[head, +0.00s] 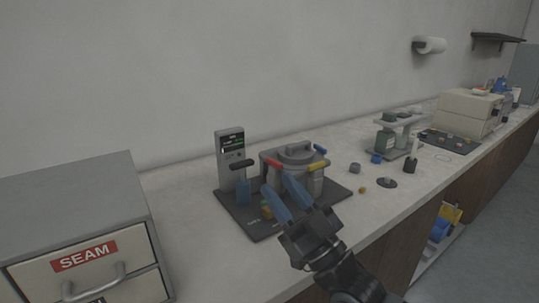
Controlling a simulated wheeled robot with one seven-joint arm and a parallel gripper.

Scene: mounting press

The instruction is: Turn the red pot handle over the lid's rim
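The grey pot (312,184) stands on a dark base plate (340,194), with a grey lid (296,155) on it. The red handle (273,164) is on the pot's left front side near the lid's rim; I cannot tell whether it lies over the rim. A yellow handle (317,165) is at the right front and a blue handle (320,149) at the right back. My gripper (276,185) is open, its two blue fingers apart, with the tips just below the red handle in the picture. I see no clear contact. The fingers hide part of the pot's front.
A grey post with a display (230,155) stands left of the pot. A drawer cabinet marked SEAM (85,257) is at the left. Small items and a scale-like stand (398,122) are to the right.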

